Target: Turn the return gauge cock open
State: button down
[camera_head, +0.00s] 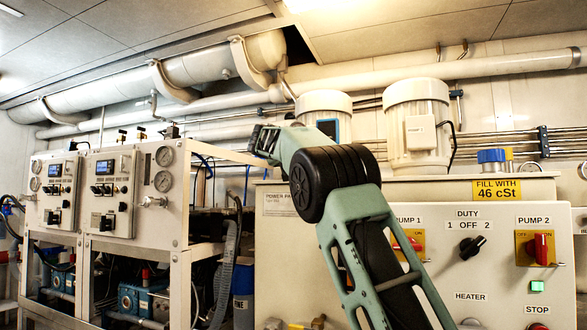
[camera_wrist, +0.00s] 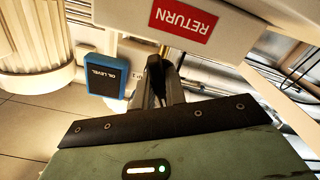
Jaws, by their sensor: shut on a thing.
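My gripper (camera_wrist: 166,68) shows in the wrist view, its two dark fingers reaching up to just below the red RETURN label (camera_wrist: 183,20), which appears upside down. The fingers are shut on the return gauge cock. The cock is almost wholly hidden between and behind them, so I cannot tell its handle angle. In the head view my arm rises across the front of the cabinet and its far end bends left and away. The fingers and the cock cannot be made out there.
In the head view, motors (camera_head: 418,125) stand on the cabinet behind my arm. The control panel (camera_head: 490,250) is at right, and a gauge rack (camera_head: 110,195) is at left.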

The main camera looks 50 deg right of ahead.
jog(key=m+b, duration=0.3)
jog(key=m, duration=0.2)
jog(key=shift+f+m, duration=0.1)
jog(key=shift+m, duration=0.3)
dwell(0.4)
jog(key=c, duration=1.4)
grip_release()
jog(key=shift+c, duration=0.2)
jog(key=b+v, duration=0.7)
jog(key=v, duration=1)
jog(key=shift+a, duration=0.2)
